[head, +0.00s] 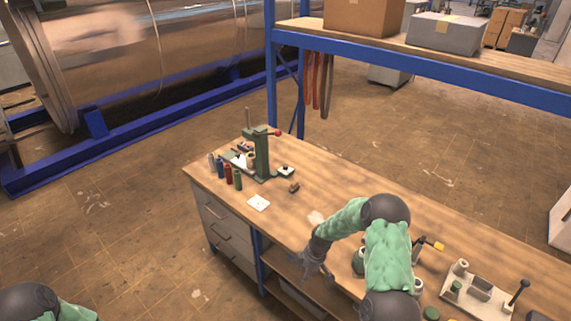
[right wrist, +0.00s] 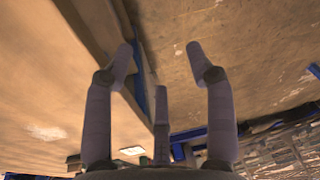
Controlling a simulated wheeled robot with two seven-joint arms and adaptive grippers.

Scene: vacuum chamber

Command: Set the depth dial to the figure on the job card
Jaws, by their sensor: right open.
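A green bench press (head: 262,152) with a red-knobbed lever stands at the far left end of the wooden workbench. I cannot make out a depth dial or its setting at this size. A white card also shows small in the right wrist view (right wrist: 131,150). My right gripper (head: 311,268) is open and empty over the bench's front edge, right of the card; its spread fingers (right wrist: 160,62) show in the wrist view. My left gripper is out of view.
Several coloured bottles (head: 230,175) stand left of the press. A small brown block (head: 294,187) lies near it. A plate with fittings (head: 478,290) sits at the right. A blue-framed shelf (head: 420,65) with boxes stands behind. Bench between card and arm is mostly clear.

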